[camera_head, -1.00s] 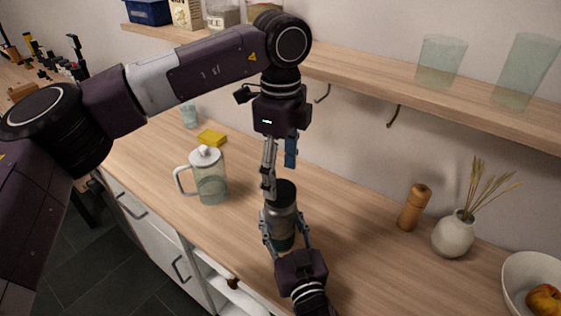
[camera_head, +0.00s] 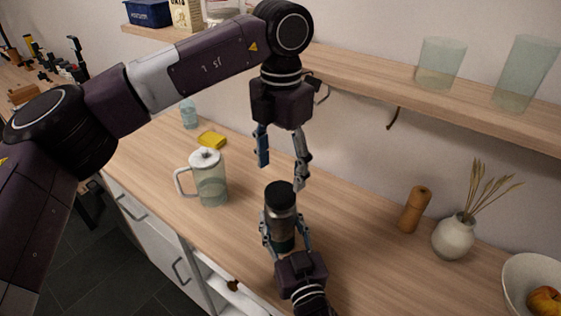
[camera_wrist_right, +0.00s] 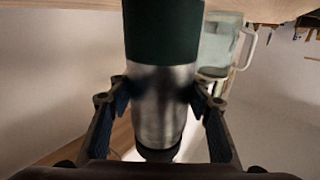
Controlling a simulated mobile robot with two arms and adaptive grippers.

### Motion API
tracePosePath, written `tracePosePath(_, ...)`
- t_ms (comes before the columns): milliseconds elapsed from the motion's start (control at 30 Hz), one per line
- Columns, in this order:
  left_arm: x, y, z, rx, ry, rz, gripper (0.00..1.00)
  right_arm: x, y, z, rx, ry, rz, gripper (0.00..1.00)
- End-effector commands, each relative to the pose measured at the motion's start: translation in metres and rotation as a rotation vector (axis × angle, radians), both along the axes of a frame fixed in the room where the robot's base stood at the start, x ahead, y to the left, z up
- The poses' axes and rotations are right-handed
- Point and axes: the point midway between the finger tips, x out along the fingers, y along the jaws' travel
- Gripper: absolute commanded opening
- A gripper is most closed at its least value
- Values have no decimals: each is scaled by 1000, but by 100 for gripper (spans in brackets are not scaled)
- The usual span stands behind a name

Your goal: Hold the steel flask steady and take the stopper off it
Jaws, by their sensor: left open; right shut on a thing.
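The steel flask (camera_head: 279,223) stands upright on the wooden counter, with a dark green lower part that shows at the top of the right wrist view (camera_wrist_right: 162,32). Its black stopper (camera_head: 280,194) sits on its top; the stopper also shows at the lower edge of the steel in the right wrist view (camera_wrist_right: 158,154). My right gripper (camera_head: 284,236) is shut on the flask's body from the near side, a finger on each side. My left gripper (camera_head: 282,176) points down, open and empty, its fingers spread and appearing just above the stopper.
A glass jug with a white lid (camera_head: 209,182) stands left of the flask. A yellow sponge-like block (camera_head: 212,140) and a small glass (camera_head: 189,114) lie beyond. A wooden mill (camera_head: 414,210), vase (camera_head: 453,238) and fruit bowl (camera_head: 535,285) stand right. A shelf (camera_head: 360,73) runs behind.

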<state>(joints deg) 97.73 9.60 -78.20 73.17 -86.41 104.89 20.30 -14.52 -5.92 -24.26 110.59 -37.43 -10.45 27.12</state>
Motion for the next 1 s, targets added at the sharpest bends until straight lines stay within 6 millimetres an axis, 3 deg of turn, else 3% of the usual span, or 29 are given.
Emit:
tracePosePath(300,0,0,6,-2,4,-594,62,0,0,0,1,0,0,0)
tracePosePath(500,0,0,9,-1,5,-881,62,0,0,0,1,0,0,0)
tracePosePath(767,0,0,6,-1,7,-1028,62,0,0,0,1,0,0,0)
tracePosePath(1000,-1,0,-26,-2,10,-1033,62,0,0,0,1,1,0,0)
